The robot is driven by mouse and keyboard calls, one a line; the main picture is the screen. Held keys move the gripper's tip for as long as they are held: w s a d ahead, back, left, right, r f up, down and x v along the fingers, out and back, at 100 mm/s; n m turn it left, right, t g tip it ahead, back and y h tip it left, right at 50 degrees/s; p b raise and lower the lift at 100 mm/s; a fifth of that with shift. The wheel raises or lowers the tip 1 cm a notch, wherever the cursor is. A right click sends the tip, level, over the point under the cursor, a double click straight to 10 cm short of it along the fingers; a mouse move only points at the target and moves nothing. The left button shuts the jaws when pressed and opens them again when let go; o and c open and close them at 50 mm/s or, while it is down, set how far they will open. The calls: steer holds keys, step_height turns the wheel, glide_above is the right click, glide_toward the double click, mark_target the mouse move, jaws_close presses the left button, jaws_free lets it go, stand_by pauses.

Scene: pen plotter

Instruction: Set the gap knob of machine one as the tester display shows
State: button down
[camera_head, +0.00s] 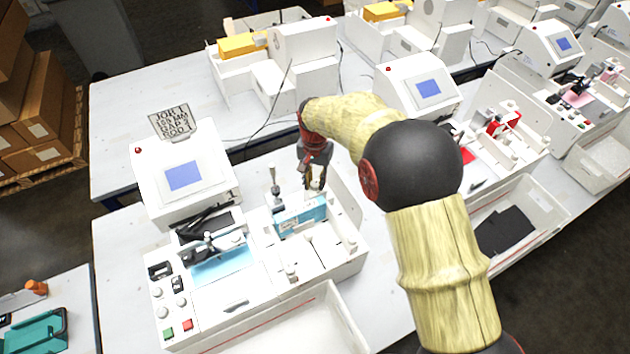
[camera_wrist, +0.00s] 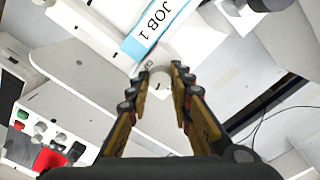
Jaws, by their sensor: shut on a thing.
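Machine one (camera_head: 260,262) is the white unit on the near table, holding a blue-edged stack marked JOB 1 (camera_wrist: 165,25). My gripper (camera_head: 316,178) reaches down at its back right, beside that stack. In the wrist view the two fingertips (camera_wrist: 161,72) are closed around a small pale round knob (camera_wrist: 161,77), with small lettering beside it that seems to read GAP. The knob's setting cannot be read. The tester (camera_head: 150,190) stands behind the machine with a blue screen (camera_head: 183,175), whose text is too small to read. A card (camera_head: 171,122) on top starts with JOB 1; its lower lines are blurred.
A control panel with green and red buttons (camera_head: 187,325) is at the machine's front left. An open white tray (camera_head: 290,325) lies in front. Similar machines and another tester (camera_head: 417,85) stand to the right and behind. Bare table (camera_head: 125,120) shows at the left.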

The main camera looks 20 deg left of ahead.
mark_target(315, 184)
steer(key=c, duration=1.7)
jaws_free()
steer(key=shift+o, duration=0.6)
step_height(315, 184, up, 12)
